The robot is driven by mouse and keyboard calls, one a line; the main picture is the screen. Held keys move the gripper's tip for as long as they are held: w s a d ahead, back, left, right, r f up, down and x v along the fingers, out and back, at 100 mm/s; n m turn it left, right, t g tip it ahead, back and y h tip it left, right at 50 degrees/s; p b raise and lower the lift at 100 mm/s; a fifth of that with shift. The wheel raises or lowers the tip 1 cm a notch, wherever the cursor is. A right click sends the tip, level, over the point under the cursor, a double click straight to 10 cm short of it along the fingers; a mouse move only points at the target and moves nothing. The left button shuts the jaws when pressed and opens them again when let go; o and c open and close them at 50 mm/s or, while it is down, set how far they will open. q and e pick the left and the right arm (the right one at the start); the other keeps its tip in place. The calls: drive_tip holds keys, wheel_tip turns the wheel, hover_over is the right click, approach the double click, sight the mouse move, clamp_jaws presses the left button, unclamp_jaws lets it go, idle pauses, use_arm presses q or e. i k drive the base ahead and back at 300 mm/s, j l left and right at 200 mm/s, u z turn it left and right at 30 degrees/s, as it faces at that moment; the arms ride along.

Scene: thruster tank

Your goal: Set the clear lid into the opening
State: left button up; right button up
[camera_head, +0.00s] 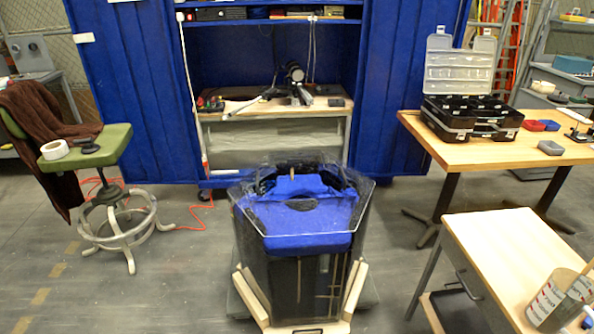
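A dark, many-sided tank (285,285) stands on the floor in the middle of the camera_head view. Its opening is at the top, and blue material (305,215) shows in and across it. A clear, angular edge (255,232) runs around the tank's top; I cannot tell whether this is a separate lid or the tank's own clear rim. No other clear lid can be picked out with certainty. Neither of my grippers is in view.
Pale wooden braces (355,290) flank the tank's base. A wooden table (515,255) at lower right holds clear labelled containers (548,300). Another table (470,150) bears an open black case (468,118). A green chair (85,150) stands left. Floor beside the tank is clear.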

sight(303, 173)
drive_tip(key=i+j+z, duration=0.1)
drive_tip(key=j, duration=0.3)
drive_tip(key=i+j+z, duration=0.1)
drive_tip(key=i+j, duration=0.2)
drive_tip(key=i+j+z, duration=0.1)
drive_tip(key=j, duration=0.4)
drive_tip(key=i+j+z, duration=0.1)
drive_tip(key=j, duration=0.3)
drive_tip(key=i+j+z, duration=0.1)
drive_tip(key=i+j, duration=0.15)
drive_tip(key=j, duration=0.2)
drive_tip(key=i+j+z, duration=0.1)
drive_tip(key=j, duration=0.35)
drive_tip(key=i+j+z, duration=0.1)
drive_tip(key=j, duration=0.35)
